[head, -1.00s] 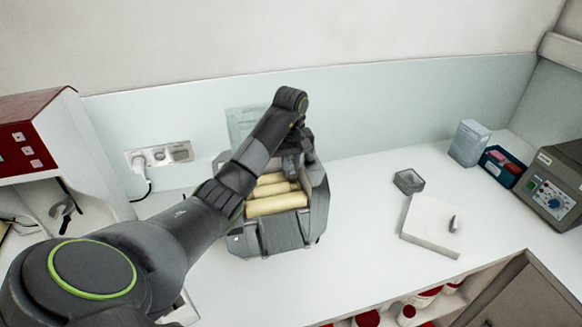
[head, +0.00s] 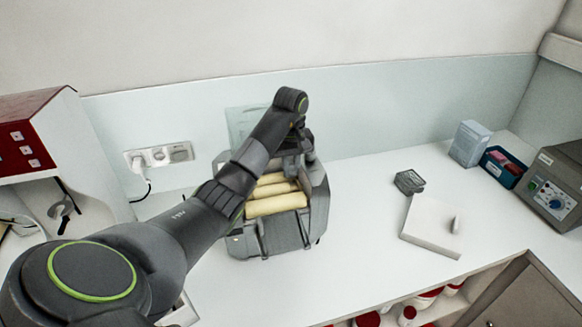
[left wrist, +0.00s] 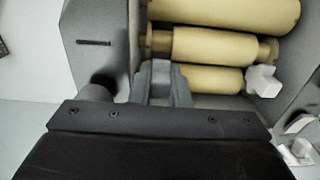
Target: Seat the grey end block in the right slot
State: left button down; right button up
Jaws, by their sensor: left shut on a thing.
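The mill (head: 285,235) stands on the bench with cream rollers (head: 276,204) lying across it; the rollers (left wrist: 213,46) also show in the left wrist view. My left gripper (head: 301,148) is at the mill's back right. In the left wrist view, the gripper (left wrist: 161,80) is shut on a small grey piece, apparently the grey end block (left wrist: 161,70), beside the left end of the nearest roller. A white block (left wrist: 263,81) sits at that roller's other end. The right slot is largely hidden by the gripper, and I cannot tell whether the block is inside it. My right gripper is out of view.
To the right on the bench are a small grey box (head: 409,182) and a white slab (head: 428,232) with a small grey piece on it. A control box (head: 551,192) stands at the far right. A wall with sockets (head: 160,156) is behind. The front bench is clear.

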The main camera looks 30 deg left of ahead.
pick_arm(q)
jog(key=shift+f+b, duration=0.4)
jog(key=shift+b, duration=0.05)
dwell(0.3)
jog(key=shift+s+f, duration=0.1)
jog(key=shift+f, duration=0.15)
dwell(0.8)
